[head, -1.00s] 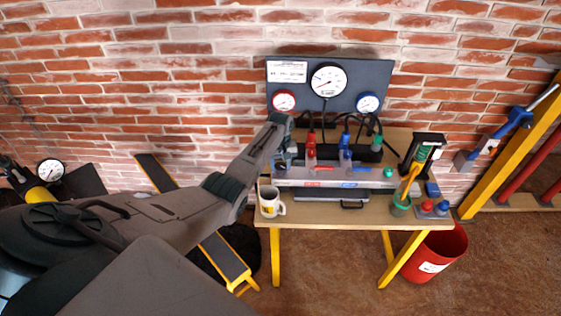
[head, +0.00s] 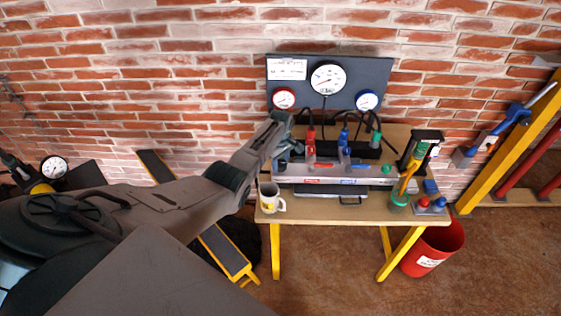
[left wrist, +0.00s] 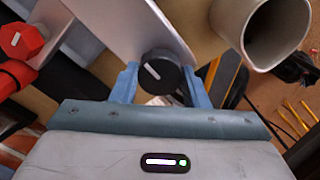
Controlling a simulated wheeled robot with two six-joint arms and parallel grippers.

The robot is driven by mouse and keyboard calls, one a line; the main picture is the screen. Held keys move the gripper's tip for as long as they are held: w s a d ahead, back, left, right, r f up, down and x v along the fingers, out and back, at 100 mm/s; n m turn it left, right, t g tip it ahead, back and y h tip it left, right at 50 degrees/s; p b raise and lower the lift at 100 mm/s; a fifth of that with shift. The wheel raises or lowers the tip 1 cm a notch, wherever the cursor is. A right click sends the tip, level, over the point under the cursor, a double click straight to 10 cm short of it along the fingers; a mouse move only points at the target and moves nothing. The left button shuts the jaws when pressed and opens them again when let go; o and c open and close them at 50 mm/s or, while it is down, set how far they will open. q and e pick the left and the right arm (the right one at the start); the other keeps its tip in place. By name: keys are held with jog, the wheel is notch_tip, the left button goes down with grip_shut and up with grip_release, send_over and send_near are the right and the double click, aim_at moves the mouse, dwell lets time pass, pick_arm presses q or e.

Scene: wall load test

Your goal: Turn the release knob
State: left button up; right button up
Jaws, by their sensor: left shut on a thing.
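The release knob (left wrist: 158,72) is round and black with a white line across its face, which lies tilted in the left wrist view. It sits at the end of the pale metal plate of the bench unit (head: 335,171). My left gripper (left wrist: 160,82) has its blue fingers on either side of the knob and is shut on it. In the head view my left gripper (head: 281,160) reaches the left end of the bench unit, and the knob is hidden there. My right gripper shows in neither view.
A white mug (head: 270,199) stands at the table's left edge, close to my gripper; the mug also shows in the left wrist view (left wrist: 262,30). A gauge panel (head: 303,93) stands behind. Red and blue valves (head: 344,137) rise from the unit. A red bucket (head: 433,250) stands right.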

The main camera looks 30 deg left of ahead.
aim_at(281, 163)
pick_arm(q)
jog(key=shift+r, duration=0.1)
dwell(0.3)
jog(key=o, duration=1)
notch_tip(281, 163, up, 11)
jog(key=b, duration=0.2)
jog(key=shift+b, duration=0.4)
